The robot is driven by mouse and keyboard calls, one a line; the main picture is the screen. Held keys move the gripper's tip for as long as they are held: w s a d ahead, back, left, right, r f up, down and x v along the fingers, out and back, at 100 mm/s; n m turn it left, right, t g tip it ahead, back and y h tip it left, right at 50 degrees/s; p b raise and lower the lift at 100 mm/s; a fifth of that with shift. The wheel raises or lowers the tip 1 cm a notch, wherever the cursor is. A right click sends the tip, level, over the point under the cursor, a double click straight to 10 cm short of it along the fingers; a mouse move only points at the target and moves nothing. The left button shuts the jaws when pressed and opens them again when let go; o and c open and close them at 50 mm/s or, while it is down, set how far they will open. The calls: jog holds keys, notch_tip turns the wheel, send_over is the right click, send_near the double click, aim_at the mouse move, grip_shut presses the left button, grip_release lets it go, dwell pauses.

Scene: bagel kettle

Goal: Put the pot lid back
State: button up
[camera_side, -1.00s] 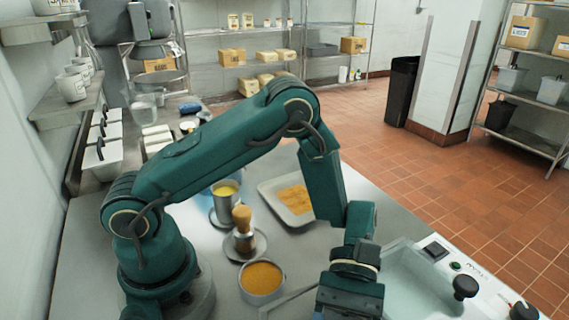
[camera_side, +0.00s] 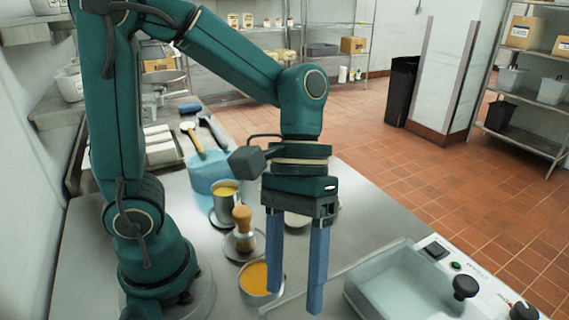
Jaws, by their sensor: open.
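My gripper (camera_side: 296,298) hangs with its two blue fingers pointing down, apart and empty, in front of the steel worktop. A square, pale metal-rimmed basin (camera_side: 392,288) lies to its right at the lower edge of the picture. A black round knob (camera_side: 465,287) stands at the basin's right side; I cannot tell whether it belongs to a lid. No separate pot lid can be made out clearly.
A control panel (camera_side: 456,257) borders the basin.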

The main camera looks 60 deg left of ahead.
jog(key=w+a+r+m+t+y, duration=0.1)
jog(key=a+r+m+t+y, duration=0.2)
jog(key=a+t, duration=0.5)
jog(key=shift+a+y, duration=0.7)
jog(key=shift+a, duration=0.35)
jog(key=shift+o, duration=0.4)
jog(key=shift+w+a+r+m+t, duration=0.1)
jog(key=shift+a+r+m+t, duration=0.15)
jog(key=shift+a+t, duration=0.2)
